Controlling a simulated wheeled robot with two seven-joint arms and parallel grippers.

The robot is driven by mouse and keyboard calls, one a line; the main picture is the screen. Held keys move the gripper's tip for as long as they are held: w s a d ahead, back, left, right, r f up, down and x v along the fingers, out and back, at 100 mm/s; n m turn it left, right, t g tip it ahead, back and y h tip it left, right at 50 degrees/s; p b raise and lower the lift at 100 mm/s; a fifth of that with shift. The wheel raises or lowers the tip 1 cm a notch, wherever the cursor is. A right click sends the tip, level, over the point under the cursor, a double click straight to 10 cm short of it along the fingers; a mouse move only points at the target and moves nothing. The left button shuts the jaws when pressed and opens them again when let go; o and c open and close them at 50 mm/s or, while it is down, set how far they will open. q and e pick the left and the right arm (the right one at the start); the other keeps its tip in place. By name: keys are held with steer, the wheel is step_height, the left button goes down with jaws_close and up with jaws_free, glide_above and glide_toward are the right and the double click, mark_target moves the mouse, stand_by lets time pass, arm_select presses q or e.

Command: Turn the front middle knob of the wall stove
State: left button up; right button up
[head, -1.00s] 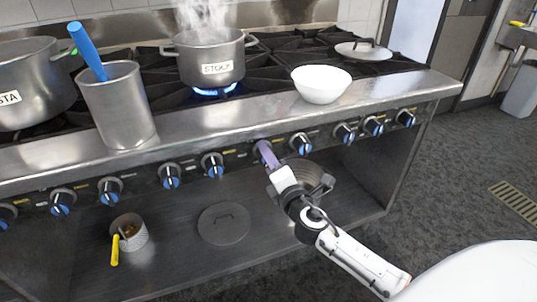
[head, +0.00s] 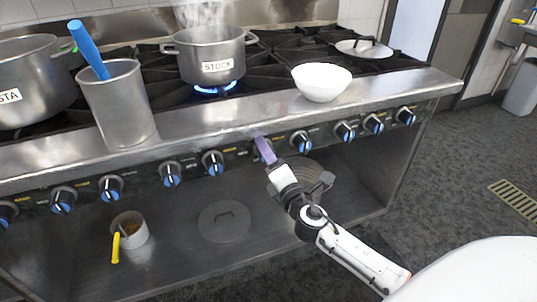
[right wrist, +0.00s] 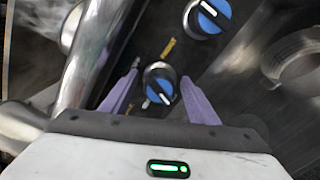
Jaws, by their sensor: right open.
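The wall stove (head: 230,128) has a row of black knobs with blue faces along its front panel. The knob (right wrist: 158,85) at my right gripper shows between its two purple fingers in the right wrist view, with gaps on both sides. Its white pointer line is tilted. In the head view that knob is mostly hidden behind the fingers. My right gripper (head: 265,151) is open, with its tips at the panel. A neighbouring knob (head: 301,141) is just right of it, and another knob (head: 212,162) is to the left. My left gripper is not in view.
A steaming stock pot (head: 211,60) stands over a blue flame. A white bowl (head: 322,82) and a metal container (head: 118,105) with a blue handle stand near the front edge. The lower shelf holds a lid (head: 224,221) and a small pot (head: 137,234).

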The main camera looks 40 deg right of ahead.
steer(key=shift+s, duration=0.1)
steer(key=v, duration=1)
steer(key=shift+b, duration=0.35)
steer(key=shift+a, duration=0.1)
